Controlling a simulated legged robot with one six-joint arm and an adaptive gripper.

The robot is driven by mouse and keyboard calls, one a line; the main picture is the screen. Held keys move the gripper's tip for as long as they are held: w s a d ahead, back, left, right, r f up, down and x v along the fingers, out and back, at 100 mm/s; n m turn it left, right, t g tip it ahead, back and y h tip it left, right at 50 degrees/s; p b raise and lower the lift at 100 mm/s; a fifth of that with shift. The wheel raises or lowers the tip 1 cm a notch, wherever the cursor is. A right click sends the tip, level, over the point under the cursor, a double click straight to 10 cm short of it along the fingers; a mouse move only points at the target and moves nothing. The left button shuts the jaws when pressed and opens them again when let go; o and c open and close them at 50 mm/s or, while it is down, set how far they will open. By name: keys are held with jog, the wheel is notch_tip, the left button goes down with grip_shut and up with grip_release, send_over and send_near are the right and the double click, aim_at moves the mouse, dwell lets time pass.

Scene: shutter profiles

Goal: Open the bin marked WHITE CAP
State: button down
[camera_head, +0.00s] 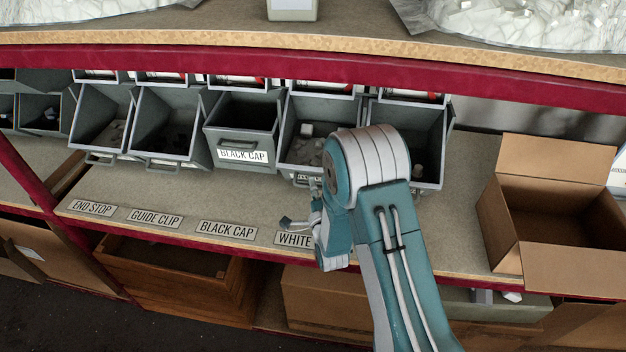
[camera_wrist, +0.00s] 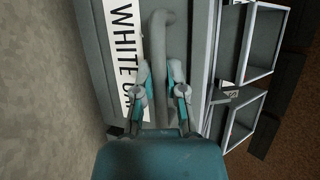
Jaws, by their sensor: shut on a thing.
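The WHITE CAP bin (camera_head: 320,108) is a grey metal bin in the shelf row, right of the BLACK CAP bin. It is tipped forward, and its inside shows with a few pale pieces in it. My arm hides its right and lower parts in the head view. Its label (camera_wrist: 126,50) reads "WHITE C…" in the wrist view, beside a grey bar handle (camera_wrist: 160,35). My gripper (camera_wrist: 163,85) has one finger on each side of the handle and is shut on it. In the head view my gripper (camera_head: 314,188) is at the bin's front, mostly hidden.
The BLACK CAP bin (camera_head: 240,132) stands more upright on the left; END STOP (camera_head: 100,118) and GUIDE CLIP (camera_head: 163,125) bins are tipped forward. Another bin (camera_head: 432,125) is right of my arm. An open cardboard box (camera_head: 510,235) stands at the right. The labelled ledge in front is clear.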

jog(key=shift+s+f, duration=0.1)
jog(key=shift+f, duration=0.25)
dwell(0.4)
jog(key=c, duration=0.7)
grip_release()
jog(key=shift+a, duration=0.1)
jog(key=shift+s, duration=0.1)
jog(key=v, duration=1.2)
jog(key=shift+f, duration=0.15)
jog(key=shift+a, duration=0.1)
